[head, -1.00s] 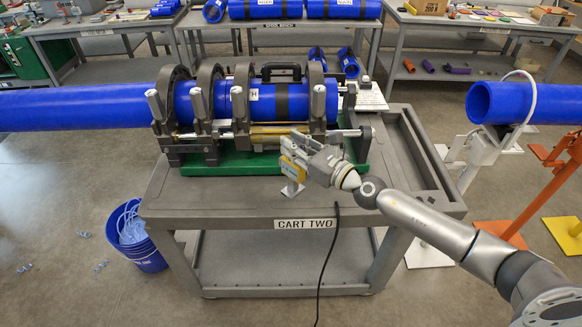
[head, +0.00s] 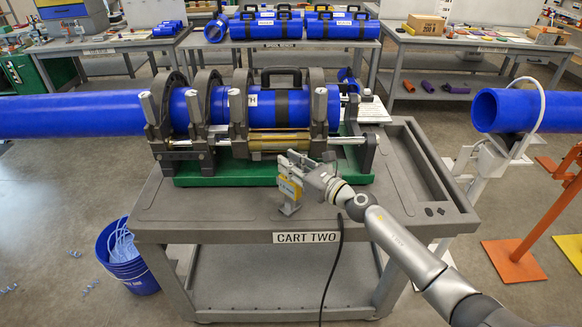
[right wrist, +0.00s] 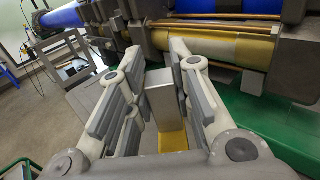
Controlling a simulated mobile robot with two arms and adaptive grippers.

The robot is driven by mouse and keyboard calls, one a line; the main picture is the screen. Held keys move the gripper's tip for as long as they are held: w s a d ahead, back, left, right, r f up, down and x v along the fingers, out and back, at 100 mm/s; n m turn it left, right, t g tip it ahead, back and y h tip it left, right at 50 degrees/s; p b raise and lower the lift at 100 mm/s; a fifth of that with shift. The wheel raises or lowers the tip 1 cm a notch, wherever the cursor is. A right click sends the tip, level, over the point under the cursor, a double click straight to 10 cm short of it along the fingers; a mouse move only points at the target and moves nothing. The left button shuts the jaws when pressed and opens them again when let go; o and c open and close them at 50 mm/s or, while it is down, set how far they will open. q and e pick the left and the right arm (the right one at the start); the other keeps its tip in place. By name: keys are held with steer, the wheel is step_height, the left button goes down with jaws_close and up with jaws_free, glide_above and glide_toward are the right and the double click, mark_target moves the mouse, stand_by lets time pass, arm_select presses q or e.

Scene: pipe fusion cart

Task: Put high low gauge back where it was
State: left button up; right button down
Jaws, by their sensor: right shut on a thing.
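The high low gauge (head: 289,190), a small yellow and grey tool with a flat grey foot, is upright at the front middle of the cart top. My right gripper (head: 291,171) is shut on its upper part. In the right wrist view the gauge's silver block (right wrist: 166,104) with a yellow part below lies between the two fingers. I cannot tell whether its foot touches the cart top or hangs just above it. The grey cart (head: 220,222) carries the label CART TWO. My left gripper is not in view.
The fusion machine (head: 245,140) with black clamps and a blue pipe (head: 75,114) stands on a green base (head: 215,174) just behind the gauge. A black cable (head: 338,260) hangs over the cart's front edge. The cart top left of the gauge is clear.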

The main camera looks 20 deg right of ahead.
steer(key=shift+r, duration=0.15)
steer(key=shift+f, duration=0.2)
steer(key=c, duration=1.3)
jaws_free()
steer(key=shift+r, duration=0.2)
steer(key=shift+s+d+f, duration=0.15)
steer(key=shift+s+d, duration=0.05)
steer(key=shift+s, duration=0.1)
steer(key=shift+b+v, duration=1.55)
steer(key=shift+v, duration=4.2)
steer(key=shift+a, duration=0.1)
